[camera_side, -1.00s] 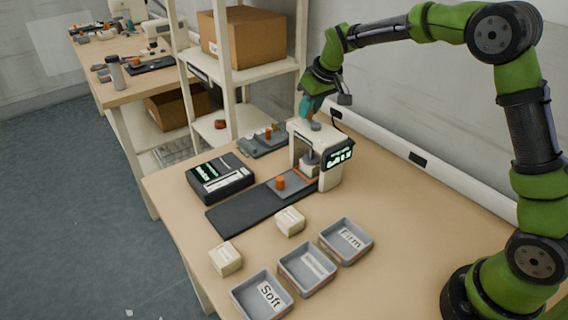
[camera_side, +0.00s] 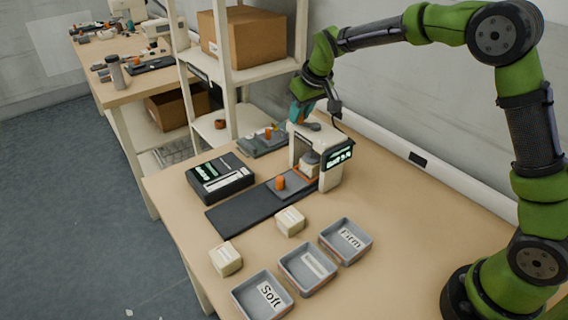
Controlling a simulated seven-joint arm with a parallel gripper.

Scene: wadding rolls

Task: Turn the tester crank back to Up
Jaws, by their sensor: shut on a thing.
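The tester (camera_side: 331,172) is a white frame on the table with a small lit display (camera_side: 340,154) on its right side. Its crank (camera_side: 312,126) is on top, a grey hub with an arm reaching left to my gripper. My gripper (camera_side: 297,120) is at the top left of the tester, shut on the crank's handle, which the fingers largely hide. A grey, rounded piece (camera_side: 308,160) sits inside the frame under the top. The display's text is too small to read surely.
An orange peg (camera_side: 280,183) stands on a grey plate before the tester. A black labelled box (camera_side: 220,178) is left, a dark mat (camera_side: 240,213) in front. Pale blocks (camera_side: 226,258) and trays, one marked Soft (camera_side: 252,310), one Firm (camera_side: 350,257), lie nearer. A shelf (camera_side: 228,80) stands behind.

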